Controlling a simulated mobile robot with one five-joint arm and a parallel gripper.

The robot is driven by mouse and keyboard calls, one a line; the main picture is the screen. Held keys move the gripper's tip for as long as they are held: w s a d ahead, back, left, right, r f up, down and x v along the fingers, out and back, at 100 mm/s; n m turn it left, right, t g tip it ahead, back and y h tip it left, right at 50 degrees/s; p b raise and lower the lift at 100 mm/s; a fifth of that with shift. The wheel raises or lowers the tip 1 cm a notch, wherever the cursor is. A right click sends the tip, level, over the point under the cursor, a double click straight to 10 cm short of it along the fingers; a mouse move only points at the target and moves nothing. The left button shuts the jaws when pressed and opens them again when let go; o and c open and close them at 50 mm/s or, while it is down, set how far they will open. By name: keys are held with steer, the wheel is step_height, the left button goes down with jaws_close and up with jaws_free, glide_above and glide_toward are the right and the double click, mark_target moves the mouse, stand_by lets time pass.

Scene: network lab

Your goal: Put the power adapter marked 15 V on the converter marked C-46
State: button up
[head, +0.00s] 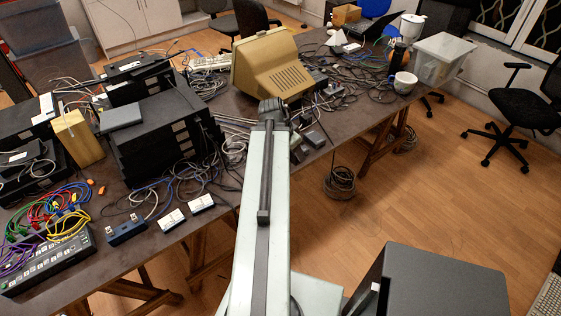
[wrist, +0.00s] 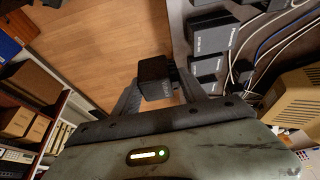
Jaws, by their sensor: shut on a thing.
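In the wrist view my gripper (wrist: 154,72) is shut on a small black block, the power adapter (wrist: 154,88). Pale print shows on its face but I cannot read it clearly. It is held over the floor beside the table edge. To its right, several flat black boxes with white print lie on the table: a larger one (wrist: 212,38) and a smaller one (wrist: 206,66) below it. Their marks are too small to read, so I cannot tell which is C-46. In the head view my arm hides the fingers and the adapter.
In the head view the table (head: 190,232) holds a beige monitor (head: 272,66), a black equipment stack (head: 160,135) and many loose cables. Small dark boxes (head: 315,138) lie near the front edge. Open floor (head: 350,220) lies to the right. Cables run beside the boxes in the wrist view.

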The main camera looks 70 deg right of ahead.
steer(key=shift+s+a+f, duration=0.3)
steer(key=shift+s+f, duration=0.05)
steer(key=shift+f, duration=0.25)
steer(key=shift+w+d+r, duration=0.1)
steer(key=shift+w+d, duration=0.2)
steer(key=shift+d, duration=0.1)
steer(key=w+d, duration=0.3)
steer(key=w+d+f+b, duration=0.1)
steer(key=w+d, duration=0.2)
steer(key=w, duration=0.1)
steer(key=w+d, duration=0.3)
steer(key=w, duration=0.1)
steer(key=shift+w+d+f, duration=0.2)
steer(key=shift+w+d, duration=0.05)
steer(key=shift+d, duration=0.1)
step_height(320, 180, down, 4)
steer(key=b, duration=0.4)
steer(key=shift+r, duration=0.25)
steer(key=shift+f, duration=0.2)
steer(key=o, duration=1.5)
steer(key=shift+r, duration=0.1)
